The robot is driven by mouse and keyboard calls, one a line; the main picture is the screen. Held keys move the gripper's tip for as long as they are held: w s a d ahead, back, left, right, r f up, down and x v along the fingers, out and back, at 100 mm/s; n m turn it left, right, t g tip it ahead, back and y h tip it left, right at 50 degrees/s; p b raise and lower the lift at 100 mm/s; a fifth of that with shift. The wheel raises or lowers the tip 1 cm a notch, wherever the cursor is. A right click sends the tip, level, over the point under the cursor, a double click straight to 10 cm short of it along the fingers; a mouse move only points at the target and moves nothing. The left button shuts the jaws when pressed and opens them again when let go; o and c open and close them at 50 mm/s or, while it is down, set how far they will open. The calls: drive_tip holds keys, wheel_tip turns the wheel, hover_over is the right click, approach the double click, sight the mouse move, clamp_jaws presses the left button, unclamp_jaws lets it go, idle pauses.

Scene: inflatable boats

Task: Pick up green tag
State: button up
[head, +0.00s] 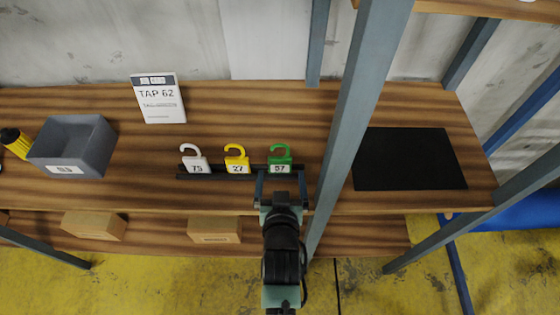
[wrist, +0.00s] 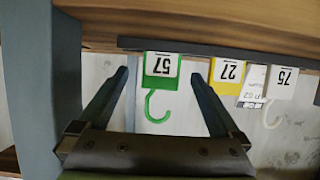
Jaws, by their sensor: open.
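The green tag (head: 280,160), marked 57 and topped by a hook, stands upright in a dark rack (head: 222,176) on the wooden shelf. A yellow tag (head: 236,160) marked 27 and a white tag (head: 194,160) marked 75 stand to its left. My gripper (head: 284,186) is just in front of the green tag. In the wrist view, which is upside down, the green tag (wrist: 161,72) shows between the two open fingers of my gripper (wrist: 160,78), nothing held. The yellow tag (wrist: 227,74) is just beyond the right finger there.
A blue-grey post (head: 350,110) rises close to the right of my gripper. A black mat (head: 408,158) lies beyond it. A grey bin (head: 72,148), a yellow-black item (head: 15,142) and a TAP 62 sign (head: 158,98) stand left. Cardboard boxes (head: 214,231) sit on the lower shelf.

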sight(280, 167)
drive_tip(key=shift+p+x, duration=0.35)
drive_tip(key=shift+x, duration=2.2)
drive_tip(key=shift+a+f, duration=0.1)
drive_tip(key=shift+a, duration=0.05)
drive_tip(key=c, duration=1.3)
drive_tip(key=shift+c, duration=0.2)
